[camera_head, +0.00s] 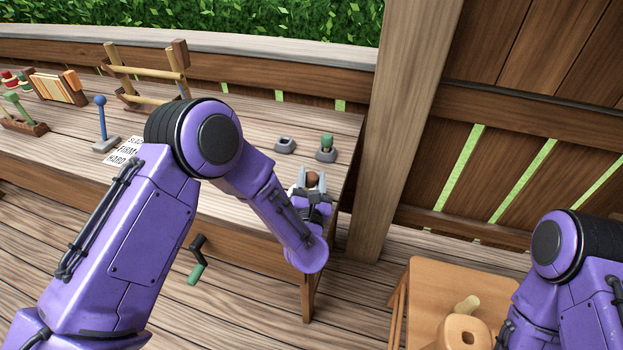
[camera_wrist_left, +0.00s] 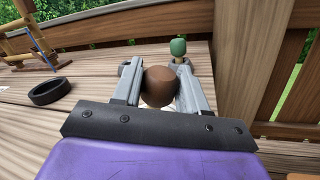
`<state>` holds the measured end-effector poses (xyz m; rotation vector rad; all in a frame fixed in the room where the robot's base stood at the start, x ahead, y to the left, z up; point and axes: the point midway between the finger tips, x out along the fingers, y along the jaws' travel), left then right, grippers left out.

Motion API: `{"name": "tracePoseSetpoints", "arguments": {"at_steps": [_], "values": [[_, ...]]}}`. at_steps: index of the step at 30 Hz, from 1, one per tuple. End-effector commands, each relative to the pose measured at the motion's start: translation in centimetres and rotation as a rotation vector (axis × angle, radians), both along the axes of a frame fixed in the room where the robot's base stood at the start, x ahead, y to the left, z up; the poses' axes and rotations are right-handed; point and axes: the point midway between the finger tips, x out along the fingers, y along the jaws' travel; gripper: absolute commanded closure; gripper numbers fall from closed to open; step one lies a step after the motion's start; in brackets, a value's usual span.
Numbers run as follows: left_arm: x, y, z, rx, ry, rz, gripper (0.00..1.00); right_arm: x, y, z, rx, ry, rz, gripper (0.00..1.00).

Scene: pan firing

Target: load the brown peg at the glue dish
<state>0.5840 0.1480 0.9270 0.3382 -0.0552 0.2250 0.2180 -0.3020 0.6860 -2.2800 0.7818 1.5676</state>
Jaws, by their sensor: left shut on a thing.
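My left gripper (camera_head: 313,176) is shut on the brown peg (camera_head: 312,180), over the right end of the workbench. A dark round ring or shallow dish (camera_wrist_left: 51,91) lies on the bench to the left of the gripper in the wrist view, apart from the peg. I cannot tell for sure that it is the glue dish. My right gripper is out of view.
Beyond the gripper stand an empty grey holder (camera_head: 285,145) and a grey holder (camera_head: 326,155) with a green peg (camera_head: 327,141). A blue-knobbed post (camera_head: 101,122) and a wooden rack (camera_head: 147,98) stand left. A wooden post (camera_head: 403,120) rises close to the right.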

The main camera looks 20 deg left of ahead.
Motion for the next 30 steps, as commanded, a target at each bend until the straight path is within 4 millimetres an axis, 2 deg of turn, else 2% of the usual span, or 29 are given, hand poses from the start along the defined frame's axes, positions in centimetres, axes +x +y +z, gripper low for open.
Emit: {"name": "tracePoseSetpoints", "arguments": {"at_steps": [5,24,30], "values": [[-0.1,0.0,0.1,0.0,0.004,-0.001,0.88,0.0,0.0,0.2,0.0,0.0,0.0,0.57],[0.0,0.0,6.3,0.0,0.0,0.0,0.88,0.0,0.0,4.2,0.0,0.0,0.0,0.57],[0.0,0.0,7.0,0.0,0.001,0.0,0.88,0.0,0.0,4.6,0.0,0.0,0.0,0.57]]}}
